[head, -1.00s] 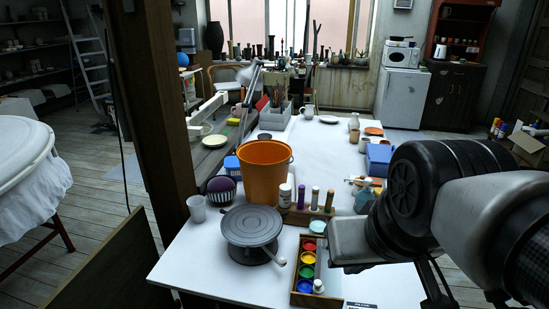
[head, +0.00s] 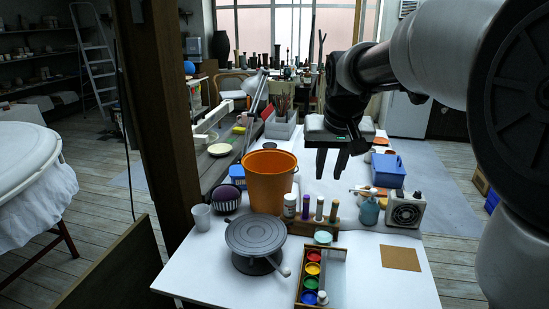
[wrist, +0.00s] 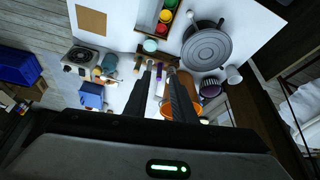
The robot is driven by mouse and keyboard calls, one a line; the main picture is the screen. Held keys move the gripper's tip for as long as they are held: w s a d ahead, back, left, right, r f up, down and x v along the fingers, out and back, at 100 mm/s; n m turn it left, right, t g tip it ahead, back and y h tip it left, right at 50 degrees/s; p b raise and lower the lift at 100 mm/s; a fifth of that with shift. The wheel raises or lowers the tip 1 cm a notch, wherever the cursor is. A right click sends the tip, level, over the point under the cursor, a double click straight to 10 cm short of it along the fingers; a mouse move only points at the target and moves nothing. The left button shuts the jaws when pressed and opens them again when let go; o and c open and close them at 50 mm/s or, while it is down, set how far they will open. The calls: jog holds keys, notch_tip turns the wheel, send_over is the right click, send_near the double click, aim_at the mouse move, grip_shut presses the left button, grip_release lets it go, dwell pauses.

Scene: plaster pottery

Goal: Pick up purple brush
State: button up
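The purple brush (head: 306,202) stands upright in a small wooden rack (head: 326,229), between a white bottle (head: 290,205) and other brushes with green (head: 320,208) and tan tops. In the wrist view the purple brush (wrist: 159,72) shows small in the gap between my fingertips, with the rest of the row beside it. My gripper (head: 331,172) points down above and behind the rack, clear of the brushes. Its two fingers are apart with nothing between them. The wrist view also shows my gripper (wrist: 160,74) open.
An orange bucket (head: 267,182) stands close left of the rack, with a grey turntable (head: 255,233) in front. A paint box (head: 310,276) lies nearer. A blue basket (head: 387,171), teal bottle (head: 369,211) and small fan box (head: 405,211) stand right. The front right table is bare around a brown square (head: 400,258).

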jog(key=w+f, duration=0.5)
jog(key=w, duration=0.5)
send_near(306, 206)
jog(key=shift+m+g, duration=0.3)
jog(key=x, duration=0.2)
jog(key=w+x, duration=0.1)
jog(key=x, duration=0.2)
jog(key=shift+w+d, duration=0.15)
jog(key=shift+x, duration=2.9)
jog(key=shift+r, duration=0.1)
grip_shut()
